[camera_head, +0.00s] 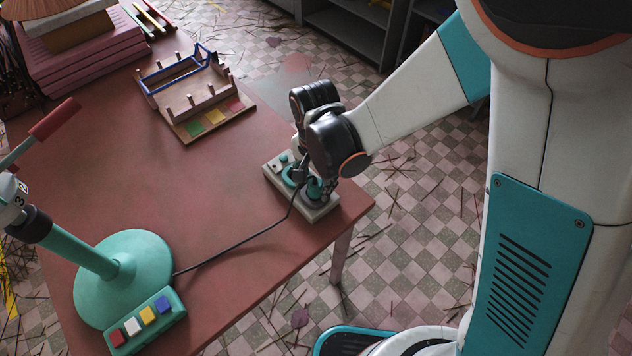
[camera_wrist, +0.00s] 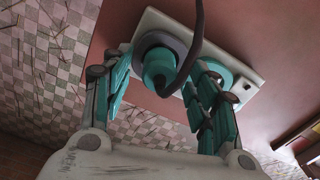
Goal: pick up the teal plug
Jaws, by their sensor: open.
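The teal plug (camera_wrist: 158,66) sits in a dark round socket on a pale socket board (camera_wrist: 240,88), with a dark cable running from it. In the head view the plug (camera_head: 315,188) is partly hidden by my gripper (camera_head: 316,180), and the board (camera_head: 320,212) lies at the table's right edge. In the wrist view my gripper (camera_wrist: 160,80) is open, with one teal finger on each side of the plug. I see gaps between the fingers and the plug. A second, teal ring-shaped socket (camera_wrist: 215,72) is beside it, partly behind the right finger.
The cable (camera_head: 235,252) crosses the red table (camera_head: 190,205) to a teal lamp-like stand (camera_head: 120,285). A teal box with coloured buttons (camera_head: 147,322) is at the front. A wooden rack (camera_head: 195,95) stands at the back. The table's middle is mostly clear.

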